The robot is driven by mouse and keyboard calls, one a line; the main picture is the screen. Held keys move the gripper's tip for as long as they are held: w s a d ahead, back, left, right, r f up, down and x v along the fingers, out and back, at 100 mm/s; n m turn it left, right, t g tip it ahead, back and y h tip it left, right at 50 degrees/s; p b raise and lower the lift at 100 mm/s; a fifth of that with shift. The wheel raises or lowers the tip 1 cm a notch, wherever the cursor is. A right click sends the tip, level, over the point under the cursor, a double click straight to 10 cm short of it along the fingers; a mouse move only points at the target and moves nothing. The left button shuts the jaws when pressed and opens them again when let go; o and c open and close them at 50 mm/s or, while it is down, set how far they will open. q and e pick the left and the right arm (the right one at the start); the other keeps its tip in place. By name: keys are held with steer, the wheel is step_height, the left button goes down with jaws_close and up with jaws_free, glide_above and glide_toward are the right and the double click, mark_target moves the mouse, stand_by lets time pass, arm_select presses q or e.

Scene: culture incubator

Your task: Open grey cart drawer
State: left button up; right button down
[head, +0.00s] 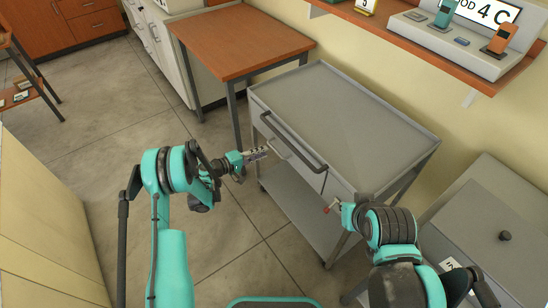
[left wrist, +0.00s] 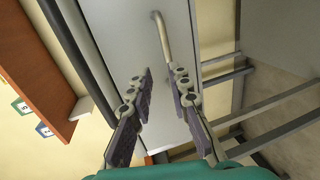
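The grey cart (head: 345,115) stands in the middle of the head view. Its drawer front (head: 305,172) is on the near-left side, below a dark push bar (head: 292,142), and looks shut. A pale metal drawer handle (head: 275,149) sits on it; in the left wrist view this handle (left wrist: 162,35) lies just beyond the fingertips, roughly in line with their gap. My left gripper (head: 258,153) is in front of the drawer; in the left wrist view (left wrist: 162,75) it is open and empty. My right gripper (head: 333,207) is by the cart's near corner, its fingers too small to judge.
An orange-topped table (head: 240,43) stands behind the cart to the left. A grey cabinet (head: 500,235) is at the right, near my right arm. A wall shelf (head: 430,45) hangs above. Open floor (head: 110,140) lies to the left.

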mark_target(276, 150)
arm_select(q)
steer(key=x, duration=0.2)
steer(key=b+x, duration=0.1)
steer(key=x, duration=0.2)
steer(key=f+b+x, duration=0.1)
steer(key=x, duration=0.1)
steer(key=shift+d+f, duration=0.2)
steer(key=shift+d, duration=0.1)
jaws_close()
